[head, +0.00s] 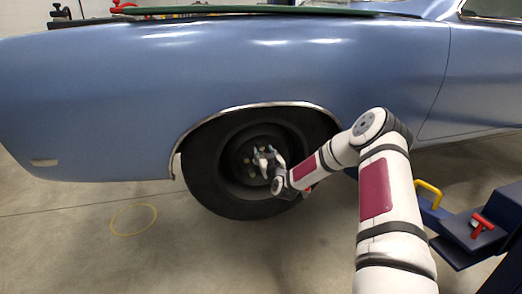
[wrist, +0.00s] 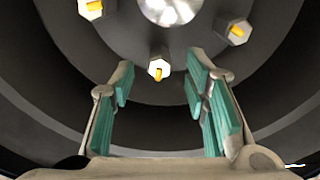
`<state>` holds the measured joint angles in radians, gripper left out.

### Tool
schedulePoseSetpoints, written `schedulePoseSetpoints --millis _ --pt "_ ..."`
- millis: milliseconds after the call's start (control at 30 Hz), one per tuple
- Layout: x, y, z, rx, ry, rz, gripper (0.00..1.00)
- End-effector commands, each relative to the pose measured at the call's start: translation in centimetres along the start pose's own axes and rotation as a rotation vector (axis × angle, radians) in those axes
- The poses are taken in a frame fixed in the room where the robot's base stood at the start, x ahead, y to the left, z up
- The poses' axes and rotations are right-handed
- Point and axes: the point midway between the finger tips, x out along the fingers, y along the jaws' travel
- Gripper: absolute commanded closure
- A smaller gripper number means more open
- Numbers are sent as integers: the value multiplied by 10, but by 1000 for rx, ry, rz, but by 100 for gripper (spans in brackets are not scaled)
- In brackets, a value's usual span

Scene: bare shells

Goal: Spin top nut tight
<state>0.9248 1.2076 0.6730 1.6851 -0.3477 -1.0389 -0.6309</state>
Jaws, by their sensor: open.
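The wheel (head: 200,165) of the blue car carries a dark hub face with several nuts; the small nuts are hard to make out in the head view. In the wrist view a silver hex nut with a yellow stud end (wrist: 158,68) lies ahead, between the fingertip lines. Other nuts show at upper left (wrist: 91,8) and upper right (wrist: 235,32), around the shiny hub centre (wrist: 170,8). Which one is the top nut I cannot tell. My gripper (wrist: 160,80), with teal pads, is open and empty. It also shows in front of the hub (head: 268,160).
The blue car body (head: 250,70) and the chrome wheel-arch trim (head: 260,104) surround the wheel. A blue lift arm with a yellow handle (head: 430,190) and a red knob (head: 483,222) stands at right. The floor at left (head: 60,240) is clear.

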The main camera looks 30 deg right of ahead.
Motion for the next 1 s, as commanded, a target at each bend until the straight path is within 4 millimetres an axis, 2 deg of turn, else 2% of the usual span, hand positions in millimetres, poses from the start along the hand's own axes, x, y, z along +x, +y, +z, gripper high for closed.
schedulePoseSetpoints --millis 100,233,633,667,833,1000 --pt "19 0 1 1 1 1 58" --pt "31 0 0 0 0 1 58" --pt "38 0 0 1 -1 0 58" --pt "38 0 0 1 -1 0 60" --pt "38 0 0 1 -1 0 99" --pt "38 0 0 1 -1 0 100"
